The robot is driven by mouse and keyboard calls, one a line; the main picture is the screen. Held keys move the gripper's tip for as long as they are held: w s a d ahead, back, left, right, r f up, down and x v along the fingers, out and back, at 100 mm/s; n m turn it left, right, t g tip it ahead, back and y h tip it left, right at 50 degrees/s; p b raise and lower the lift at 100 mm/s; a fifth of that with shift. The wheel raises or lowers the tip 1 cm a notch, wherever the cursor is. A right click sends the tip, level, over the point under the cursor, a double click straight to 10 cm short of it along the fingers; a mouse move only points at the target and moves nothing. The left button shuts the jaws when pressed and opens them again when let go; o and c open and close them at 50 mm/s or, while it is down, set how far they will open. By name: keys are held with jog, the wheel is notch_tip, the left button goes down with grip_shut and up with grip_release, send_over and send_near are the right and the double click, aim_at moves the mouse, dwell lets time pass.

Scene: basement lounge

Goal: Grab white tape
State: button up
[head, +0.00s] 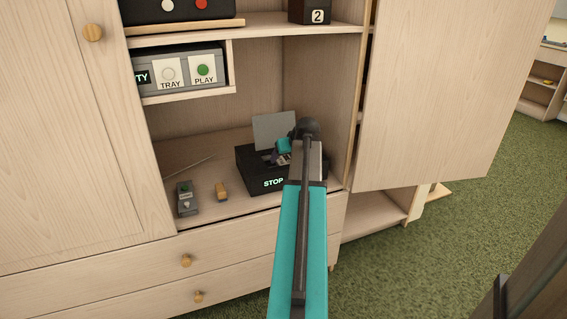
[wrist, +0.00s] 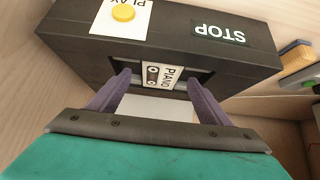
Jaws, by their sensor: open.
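The box (wrist: 100,52) carries a STOP label and a yellow PLAY button. In the head view the box (head: 258,184) stands on the cabinet's lower shelf, with a grey panel (head: 272,130) upright behind it. My gripper (wrist: 158,80) is open, its two purple fingers on either side of the tape at the slot. Whether they touch it I cannot tell. In the head view my arm hides part of the box, and the gripper (head: 281,157) is partly visible over it.
A shelf with TRAY and PLAY buttons (head: 180,72) hangs above. An open cabinet door (head: 440,95) is on the right.

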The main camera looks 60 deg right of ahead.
aim_at(283, 160)
jog(key=shift+x, duration=1.15)
jog(key=c, duration=1.1)
